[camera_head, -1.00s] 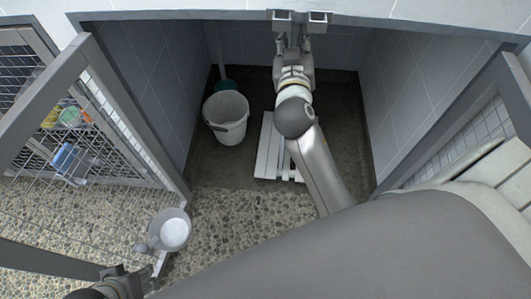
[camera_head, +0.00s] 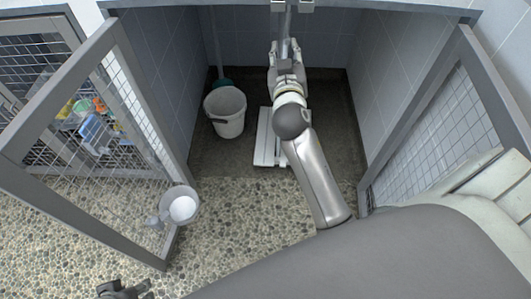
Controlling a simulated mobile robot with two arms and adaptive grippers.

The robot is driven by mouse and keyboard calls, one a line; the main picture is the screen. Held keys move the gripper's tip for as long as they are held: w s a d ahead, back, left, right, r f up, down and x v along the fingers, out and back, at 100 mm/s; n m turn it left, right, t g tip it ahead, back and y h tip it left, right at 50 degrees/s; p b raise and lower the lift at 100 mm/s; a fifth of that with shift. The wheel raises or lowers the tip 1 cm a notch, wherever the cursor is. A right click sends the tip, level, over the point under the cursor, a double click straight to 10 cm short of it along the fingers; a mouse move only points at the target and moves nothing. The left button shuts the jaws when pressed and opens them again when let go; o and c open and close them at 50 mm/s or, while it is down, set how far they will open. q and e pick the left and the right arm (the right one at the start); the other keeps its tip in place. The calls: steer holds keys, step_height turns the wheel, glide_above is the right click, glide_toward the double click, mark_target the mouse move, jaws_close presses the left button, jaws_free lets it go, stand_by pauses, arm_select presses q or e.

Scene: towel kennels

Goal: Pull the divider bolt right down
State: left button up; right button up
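A slim upright grey metal rod, which looks like the divider bolt (camera_head: 289,20), shows at the top edge between two small square metal brackets. Its upper end is cut off by the frame. My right gripper (camera_head: 285,47) reaches into the kennel bay at the rod's lower part, its fingers on either side of it. I cannot tell whether the fingers press on the rod. My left gripper (camera_head: 125,290) is only partly in view at the bottom left, over the pebbled floor and away from the rod; its finger opening is unclear.
A white bucket (camera_head: 226,112) and a white slatted board (camera_head: 268,140) are in the bay. A framed mesh gate (camera_head: 60,195) stands open at left, with a bowl (camera_head: 181,207) on it. Another mesh panel (camera_head: 431,130) stands at right. Pebbled floor is clear in front.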

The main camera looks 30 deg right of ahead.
steer(key=w+a+f+n+g+y+p, duration=0.2)
steer(key=a+f+n+y+p, duration=0.15)
steer(key=f, duration=0.95)
steer(key=s+a+f+g+y+p, duration=0.1)
steer(key=s+a+f+g+p, duration=0.1)
steer(key=f, duration=0.5)
steer(key=s+a+f+n+g+y+p, duration=0.1)
steer(key=s+a+f+y+p, duration=0.1)
steer(key=s+f, duration=0.3)
steer(key=shift+s+a+f+g+p, duration=0.25)
steer(key=shift+a+f+g+p, duration=0.25)
steer(key=shift+f, duration=1.25)
steer(key=shift+d+n, duration=0.1)
steer(key=shift+n, duration=0.15)
